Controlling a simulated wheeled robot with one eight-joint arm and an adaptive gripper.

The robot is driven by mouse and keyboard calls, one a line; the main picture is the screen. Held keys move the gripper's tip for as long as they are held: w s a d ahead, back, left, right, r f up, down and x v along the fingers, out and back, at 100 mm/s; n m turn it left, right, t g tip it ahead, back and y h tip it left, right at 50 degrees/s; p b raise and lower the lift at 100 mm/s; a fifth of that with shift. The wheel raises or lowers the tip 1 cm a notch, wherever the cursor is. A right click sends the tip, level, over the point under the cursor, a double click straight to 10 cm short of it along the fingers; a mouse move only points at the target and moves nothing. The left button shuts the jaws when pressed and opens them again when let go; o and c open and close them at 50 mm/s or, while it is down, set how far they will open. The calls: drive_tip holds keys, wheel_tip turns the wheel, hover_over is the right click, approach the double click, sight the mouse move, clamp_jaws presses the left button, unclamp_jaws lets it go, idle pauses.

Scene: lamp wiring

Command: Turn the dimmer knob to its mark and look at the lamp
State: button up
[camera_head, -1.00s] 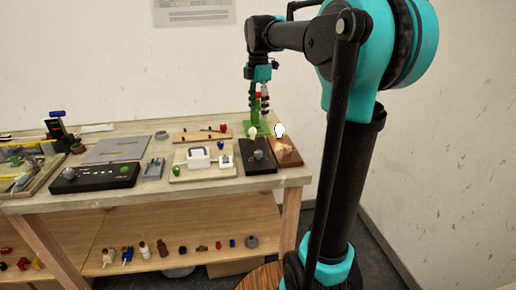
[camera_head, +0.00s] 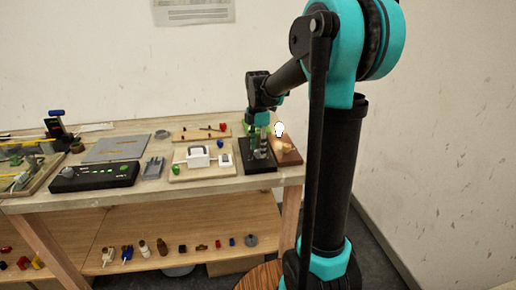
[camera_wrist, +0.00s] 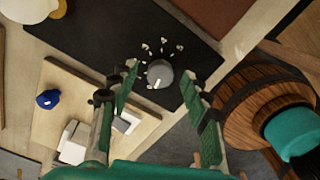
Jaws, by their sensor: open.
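The dimmer knob (camera_wrist: 160,73) is a grey disc with a white pointer line. It sits on a black board (camera_wrist: 95,35), with several white marks around it. My gripper (camera_wrist: 160,78) is open, its fingertips on either side of the knob in the wrist view. I cannot tell whether they touch it. In the head view my gripper (camera_head: 260,150) points down over the black board (camera_head: 262,168) and hides the knob. A cream lamp bulb (camera_wrist: 30,8) is cut off at the wrist view's top left. A white bulb (camera_head: 279,130) stands on a brown board (camera_head: 287,156).
Left of the black board is a pale wooden board (camera_head: 205,174) with a white box (camera_head: 198,157) and small parts. A black control box (camera_head: 95,176) with a grey knob and a grey plate (camera_head: 118,149) lie farther left. Small parts lie on the lower shelf (camera_head: 190,232).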

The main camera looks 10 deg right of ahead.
drive_tip(key=shift+f, duration=0.1)
clamp_jaws()
idle(0.3)
